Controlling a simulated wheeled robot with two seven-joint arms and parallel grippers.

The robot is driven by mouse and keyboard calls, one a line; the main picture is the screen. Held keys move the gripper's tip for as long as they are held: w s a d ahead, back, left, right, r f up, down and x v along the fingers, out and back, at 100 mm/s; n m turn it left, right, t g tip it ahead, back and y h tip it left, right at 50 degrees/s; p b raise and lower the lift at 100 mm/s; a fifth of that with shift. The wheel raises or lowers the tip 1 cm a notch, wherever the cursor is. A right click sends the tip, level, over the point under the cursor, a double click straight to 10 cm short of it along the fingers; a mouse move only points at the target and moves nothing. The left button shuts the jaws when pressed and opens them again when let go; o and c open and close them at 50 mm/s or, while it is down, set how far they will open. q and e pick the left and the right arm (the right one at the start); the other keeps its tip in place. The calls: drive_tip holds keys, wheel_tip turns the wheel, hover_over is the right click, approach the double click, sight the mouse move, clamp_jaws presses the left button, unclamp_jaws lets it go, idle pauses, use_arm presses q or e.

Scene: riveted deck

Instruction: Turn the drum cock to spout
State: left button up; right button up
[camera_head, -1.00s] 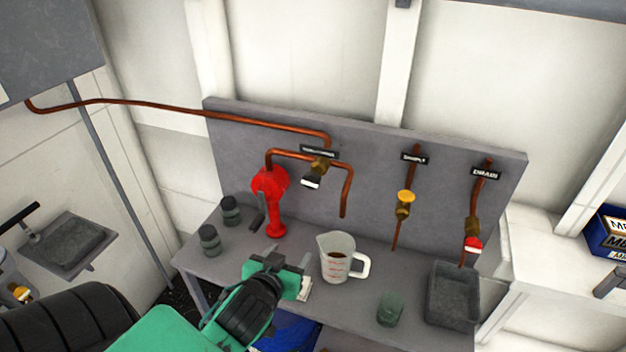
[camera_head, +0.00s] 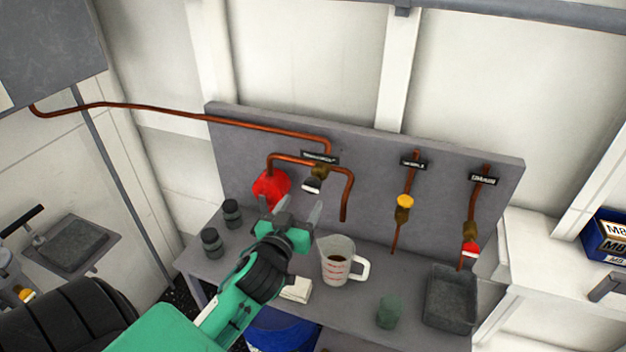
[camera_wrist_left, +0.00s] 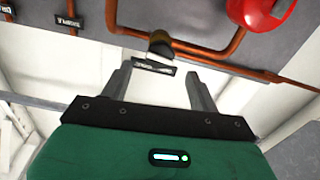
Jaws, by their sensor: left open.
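The drum cock, a brass valve (camera_head: 320,171) with a white-tipped handle (camera_head: 312,186), sits in the copper pipe on the grey panel under a black label (camera_head: 319,158). The label is too blurred to read. A spout pipe (camera_head: 346,200) bends down to its right. My left gripper (camera_head: 297,209) is open and empty, below and in front of the cock. In the left wrist view the cock's handle (camera_wrist_left: 160,46) lies beyond the gap between the fingertips (camera_wrist_left: 158,70), apart from them. My right gripper is out of view.
A red hand pump (camera_head: 270,187) is left of the cock, partly hidden by my gripper. Yellow (camera_head: 405,201) and red (camera_head: 470,250) cocks are farther right. A grey tray (camera_head: 449,297) and green cup (camera_head: 390,312) stand on the bench.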

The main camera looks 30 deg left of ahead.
sight(310, 189)
use_arm(q)
drive_tip(key=p+x, duration=0.2)
drive_tip(key=x, duration=0.5)
drive_tip(key=shift+w+r, duration=0.1)
drive_tip(key=shift+w+a+p, duration=0.2)
drive_tip(key=shift+w+p, duration=0.2)
drive_tip(key=shift+w, duration=0.25)
drive_tip(key=shift+c, duration=0.2)
